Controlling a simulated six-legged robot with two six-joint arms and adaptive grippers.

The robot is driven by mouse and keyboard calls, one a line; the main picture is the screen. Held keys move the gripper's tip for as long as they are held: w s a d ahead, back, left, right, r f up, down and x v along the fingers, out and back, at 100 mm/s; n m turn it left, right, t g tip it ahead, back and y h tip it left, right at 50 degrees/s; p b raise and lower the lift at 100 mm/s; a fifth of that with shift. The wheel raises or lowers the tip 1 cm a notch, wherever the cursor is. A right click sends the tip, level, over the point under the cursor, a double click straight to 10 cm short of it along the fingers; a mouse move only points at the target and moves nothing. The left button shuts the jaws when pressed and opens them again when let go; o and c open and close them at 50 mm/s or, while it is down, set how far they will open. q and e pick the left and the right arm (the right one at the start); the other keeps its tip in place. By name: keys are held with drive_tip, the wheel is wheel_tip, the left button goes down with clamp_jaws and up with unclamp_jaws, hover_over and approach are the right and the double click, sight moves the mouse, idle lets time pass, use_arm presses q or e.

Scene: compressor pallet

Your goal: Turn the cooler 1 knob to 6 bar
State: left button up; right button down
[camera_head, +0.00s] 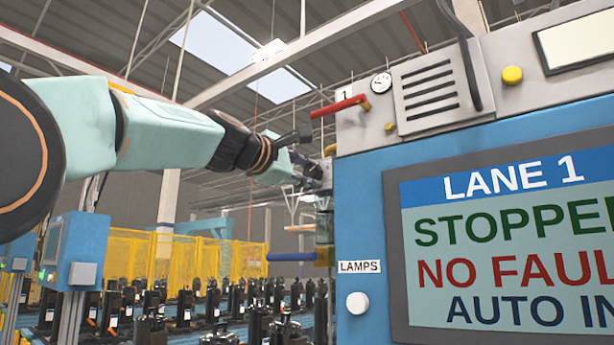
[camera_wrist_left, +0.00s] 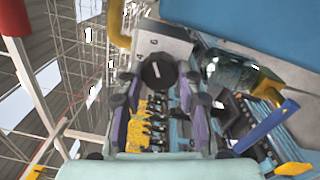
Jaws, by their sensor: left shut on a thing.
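My left gripper (camera_head: 312,174) reaches in from the left to the side of the blue cabinet. In the left wrist view, its two purple-grey fingers stand on either side of a dark round knob (camera_wrist_left: 158,71) and are shut on it. The knob sits at a pale grey block (camera_wrist_left: 165,45) below a yellow pipe. In the head view the knob is hidden by the gripper. A small round gauge (camera_head: 381,82) is on the cabinet top beside a label "1"; its reading is too small to tell. My right gripper is not in view.
A red lever (camera_head: 340,105) is above the gripper and a blue lever (camera_head: 291,256) below it. The blue cabinet (camera_head: 358,215) with its "LANE 1" screen (camera_head: 510,250) stands close on the right. A yellow fence (camera_head: 190,257) and several dark compressors are behind.

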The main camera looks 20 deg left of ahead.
use_arm(q)
drive_tip(key=shift+f, duration=0.1)
idle(0.4)
drive_tip(key=o, duration=0.7)
drive_tip(key=shift+d, duration=0.1)
drive_tip(key=o, duration=0.4)
drive_tip(key=shift+s, duration=0.3)
drive_tip(key=shift+o, duration=0.2)
drive_tip(key=shift+w, duration=0.25)
drive_tip(key=shift+s, duration=0.1)
